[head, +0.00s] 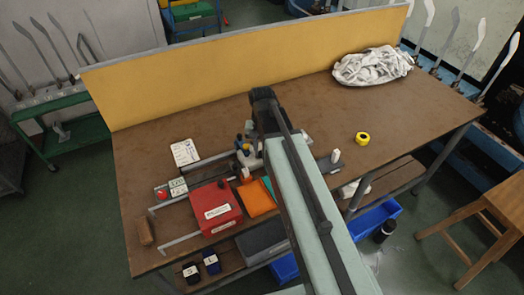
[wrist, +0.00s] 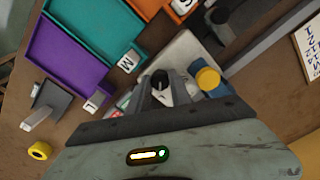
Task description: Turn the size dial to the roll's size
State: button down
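A pale device (head: 248,150) stands near the middle of the table, partly behind my arm. In the wrist view its light body (wrist: 185,52) carries a black knob (wrist: 160,77), apparently the size dial, with a pale base. My gripper (wrist: 161,88) has its two grey fingers apart, with the black knob between or just beyond their tips; contact cannot be told. In the head view my gripper is hidden by my arm. A yellow roll (head: 362,138) lies on the table to the right; it also shows in the wrist view (wrist: 39,151). I cannot read its size.
Beside the knob is a yellow-topped blue part (wrist: 208,78). Purple (wrist: 68,75), teal (wrist: 105,32) and orange (head: 257,198) trays adjoin the device. A red box (head: 215,207), number card (head: 185,152) and white cloth pile (head: 372,66) are also on the table.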

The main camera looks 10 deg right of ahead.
jog(key=shift+n, duration=0.3)
jog(key=n, duration=0.3)
jog(key=shift+n, duration=0.4)
jog(key=n, duration=0.4)
jog(key=shift+n, duration=0.3)
jog(key=n, duration=0.4)
jog(key=shift+d, duration=0.1)
jog(key=shift+n, duration=2.4)
jog(key=c, duration=1.5)
grip_release()
jog(key=shift+o, duration=0.2)
